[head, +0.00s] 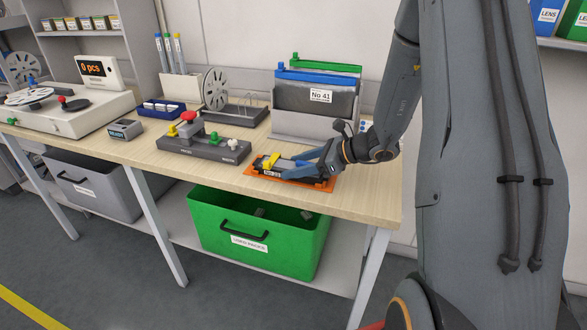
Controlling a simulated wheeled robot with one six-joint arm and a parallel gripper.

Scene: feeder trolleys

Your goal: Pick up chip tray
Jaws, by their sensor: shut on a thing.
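The chip tray (257,163) looks like a small dark tray with a yellow part and a numbered label on its front. It sits on or just over an orange mat (322,184) near the front right edge of the wooden bench. My gripper (283,165), with blue-grey fingers, reaches in from the right and is shut on the tray. The fingers cover part of the tray, and I cannot tell whether it is lifted clear of the mat.
A grey block with red and white knobs (205,147) stands just left of the mat. A grey file holder (307,126) with upright folders stands behind. A green bin (214,220) is below the bench top (352,199). Bench space right of the mat is bare.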

